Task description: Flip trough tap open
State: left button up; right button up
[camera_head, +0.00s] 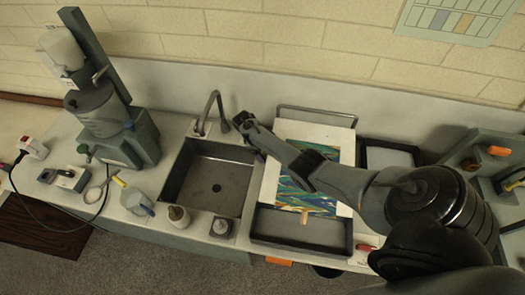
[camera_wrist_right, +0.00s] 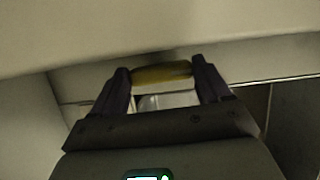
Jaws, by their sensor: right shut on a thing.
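The grey trough tap (camera_head: 209,112) stands at the back edge of the sink, with its curved spout upright. My right gripper (camera_head: 240,120) is just right of the spout, over the sink's back right corner. In the right wrist view my right gripper (camera_wrist_right: 164,72) is shut on a yellow bar (camera_wrist_right: 162,74), which spans between its fingertips. The bar looks like a tap lever, but its join to the tap is hidden. In the head view my gripper hides the bar. My left gripper is in neither view.
The sink (camera_head: 206,182) is empty. Right of it lies a white board (camera_head: 268,190) with a marbled blue-green sheet (camera_head: 318,140), behind a dark tray (camera_head: 300,232). A grey-green machine (camera_head: 110,120) stands at left.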

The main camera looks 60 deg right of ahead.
jog(key=shift+m, duration=0.3)
jog(key=o, duration=0.8)
jog(key=shift+w+r, duration=0.2)
jog(key=shift+r, duration=0.25)
jog(key=shift+v, duration=5)
jog(key=shift+f, duration=0.1)
